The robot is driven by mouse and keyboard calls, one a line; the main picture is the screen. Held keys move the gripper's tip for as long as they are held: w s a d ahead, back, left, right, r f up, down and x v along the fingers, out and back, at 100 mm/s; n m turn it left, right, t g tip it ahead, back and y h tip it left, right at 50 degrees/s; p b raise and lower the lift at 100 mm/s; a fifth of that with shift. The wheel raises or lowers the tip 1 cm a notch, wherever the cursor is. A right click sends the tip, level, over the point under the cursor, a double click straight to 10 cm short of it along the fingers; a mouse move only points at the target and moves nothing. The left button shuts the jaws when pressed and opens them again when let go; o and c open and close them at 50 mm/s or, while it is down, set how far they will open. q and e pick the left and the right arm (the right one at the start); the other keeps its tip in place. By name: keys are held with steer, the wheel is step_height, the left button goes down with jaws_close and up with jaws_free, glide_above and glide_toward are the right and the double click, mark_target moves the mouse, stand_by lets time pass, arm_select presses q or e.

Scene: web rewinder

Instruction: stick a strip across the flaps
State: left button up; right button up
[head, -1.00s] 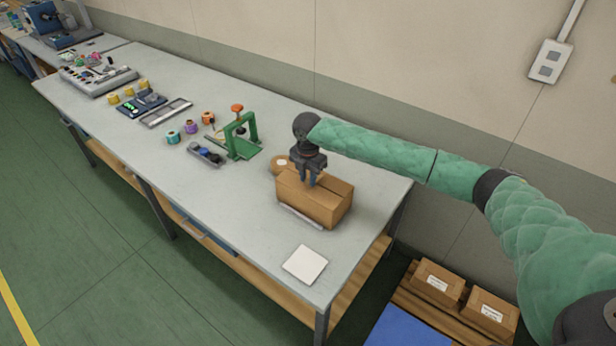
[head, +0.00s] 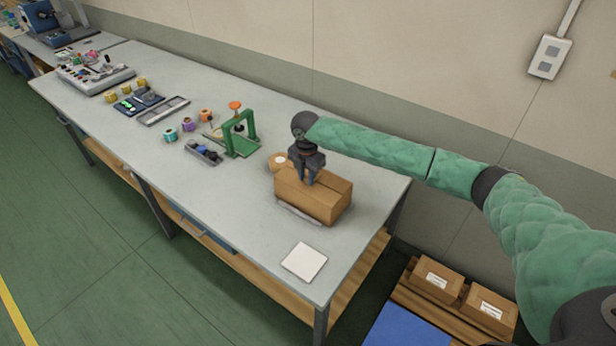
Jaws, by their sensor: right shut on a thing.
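A brown cardboard box (head: 322,205) sits on the grey workbench, its top flaps lying closed with a seam along them. My right gripper (head: 304,181) points down at the box top, toward its left end. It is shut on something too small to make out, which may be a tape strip. A round tan tape roll (head: 278,161) with a pale centre stands just behind the box, partly hidden by it and the gripper. My left gripper is out of view.
A white square pad (head: 304,262) lies near the bench's front corner. A green press-like stand (head: 240,135), small coloured spools (head: 188,124) and a parts tray (head: 205,152) stand left of the box. Labelled boxes (head: 437,281) sit on a pallet below right.

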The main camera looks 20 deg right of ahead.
steer(key=shift+f, duration=0.15)
steer(key=shift+f, duration=0.15)
jaws_close()
stand_by(0.3)
steer(key=o, duration=1.9)
jaws_free()
steer(key=shift+o, duration=0.2)
step_height(320, 180, up, 7)
steer(key=p, duration=0.5)
steer(key=shift+p, duration=0.3)
